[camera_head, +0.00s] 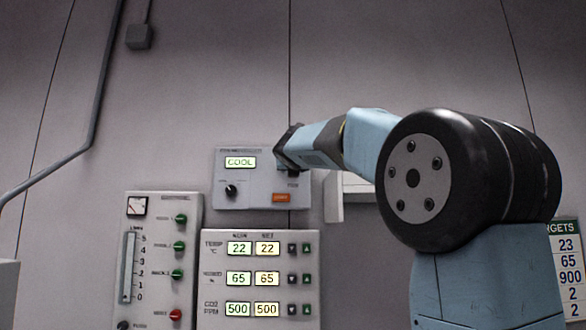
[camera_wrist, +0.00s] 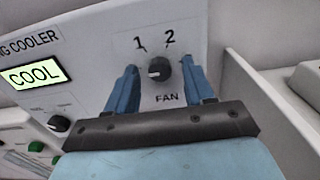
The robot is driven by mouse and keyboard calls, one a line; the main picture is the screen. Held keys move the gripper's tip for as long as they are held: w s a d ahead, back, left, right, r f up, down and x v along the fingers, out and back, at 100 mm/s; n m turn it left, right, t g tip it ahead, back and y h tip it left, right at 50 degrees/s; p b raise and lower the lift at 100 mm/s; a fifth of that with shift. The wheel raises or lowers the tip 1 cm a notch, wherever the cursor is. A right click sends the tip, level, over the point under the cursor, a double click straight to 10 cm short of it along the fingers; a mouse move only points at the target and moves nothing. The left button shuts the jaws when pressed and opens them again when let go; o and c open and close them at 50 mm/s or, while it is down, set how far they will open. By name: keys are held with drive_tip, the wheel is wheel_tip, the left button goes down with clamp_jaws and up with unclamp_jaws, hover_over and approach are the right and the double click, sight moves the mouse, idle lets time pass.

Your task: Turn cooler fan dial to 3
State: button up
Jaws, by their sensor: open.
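The cooler panel (camera_head: 250,196) is a pale grey box on the wall with a lit "COOL" display (camera_head: 241,162), which also shows in the wrist view (camera_wrist: 34,76). The fan dial (camera_wrist: 159,70) is a small dark round knob above the word "FAN", with the numerals 1 and 2 above it. No 3 is visible. A light mark shows on the dial's left side, but its exact setting is unclear. My gripper (camera_wrist: 161,66) is open, with one blue finger on each side of the dial and gaps between. In the head view my gripper (camera_head: 284,150) hides the dial.
A second dark knob (camera_head: 231,190) and an orange button (camera_head: 281,197) are on the same panel. Below are a readout panel (camera_head: 212,310) and a panel with a gauge and several green knobs (camera_head: 151,310). A pale bracket (camera_head: 334,198) stands right of the cooler.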

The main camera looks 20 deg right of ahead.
drive_tip(key=shift+c, duration=0.5)
clamp_jaws()
drive_tip(key=shift+m, duration=0.4)
drive_tip(key=m, duration=3.5)
drive_tip(key=shift+f, duration=0.15)
